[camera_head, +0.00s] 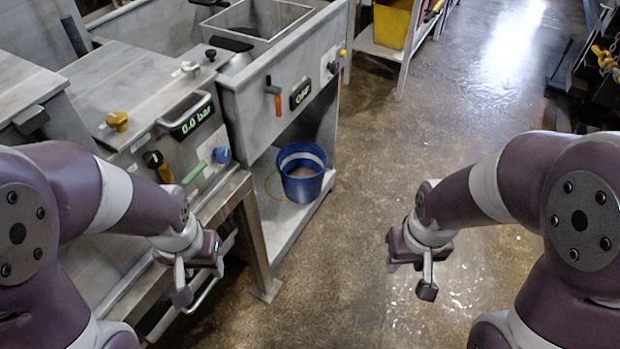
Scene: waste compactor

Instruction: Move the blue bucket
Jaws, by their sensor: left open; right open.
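The blue bucket (302,183) stands upright on the low grey shelf (276,238) under the metal compactor unit. A white band runs around its inside near the rim. My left gripper (190,292) hangs in front of the left-hand machine, to the left of and nearer than the bucket. My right gripper (427,285) hangs over the bare floor, to the right of and nearer than the bucket. Both grippers are open, empty and apart from the bucket.
The left-hand machine (120,85) has knobs, a handle and a 0.0 bar display (196,118). A table leg (254,240) stands left of the shelf. A yellow bin (391,22) sits on a rack at the back. The floor (350,270) between my arms is clear.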

